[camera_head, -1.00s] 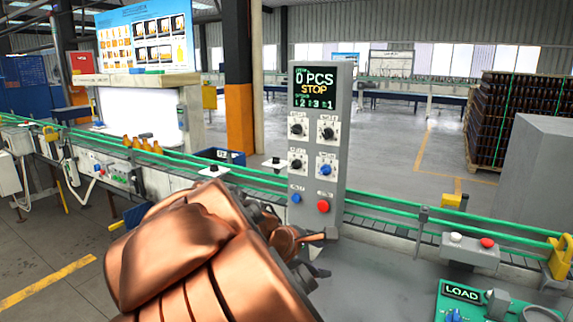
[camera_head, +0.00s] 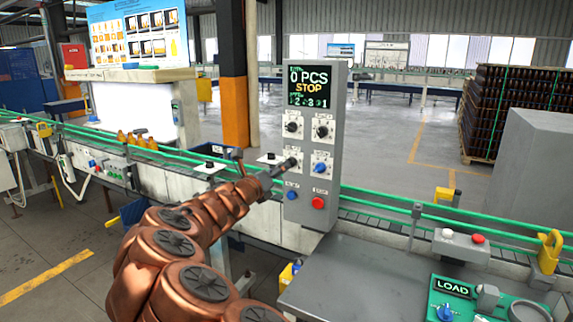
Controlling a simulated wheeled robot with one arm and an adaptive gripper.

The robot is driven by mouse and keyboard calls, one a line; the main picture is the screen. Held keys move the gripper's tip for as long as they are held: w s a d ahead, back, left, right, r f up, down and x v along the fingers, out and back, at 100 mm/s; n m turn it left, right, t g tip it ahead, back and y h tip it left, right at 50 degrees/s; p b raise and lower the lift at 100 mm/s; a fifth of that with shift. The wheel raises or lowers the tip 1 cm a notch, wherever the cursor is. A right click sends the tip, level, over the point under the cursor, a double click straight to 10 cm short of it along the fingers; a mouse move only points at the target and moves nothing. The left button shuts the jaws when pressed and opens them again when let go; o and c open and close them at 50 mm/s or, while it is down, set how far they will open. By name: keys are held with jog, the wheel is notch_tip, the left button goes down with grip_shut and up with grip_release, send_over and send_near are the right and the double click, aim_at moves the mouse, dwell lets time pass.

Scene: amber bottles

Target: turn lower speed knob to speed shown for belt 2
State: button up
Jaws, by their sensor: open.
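A grey control panel (camera_head: 333,210) stands at the conveyor. Its screen (camera_head: 309,86) reads "0 PCS" and "STOP", with a small row of digits at the bottom too fine to read fully. Below it are an upper left black knob (camera_head: 292,127), an upper right black knob (camera_head: 321,132) and a lower right blue knob (camera_head: 320,169). My gripper (camera_head: 284,166) is in front of the lower left knob plate (camera_head: 297,155) and hides most of that knob. Whether it touches the knob cannot be told. The jaws are open and look small from here.
A blue button (camera_head: 292,195) and a red button (camera_head: 318,202) sit low on the panel. Green conveyor rails (camera_head: 390,205) run behind. A grey table (camera_head: 350,280) fills the front right, with a green LOAD panel (camera_head: 440,296). A grey block (camera_head: 540,160) stands at the right.

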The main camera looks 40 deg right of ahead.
jog(key=p+x, duration=0.1)
jog(key=x, duration=0.5)
jog(key=shift+c, duration=0.2)
grip_shut()
dwell(0.5)
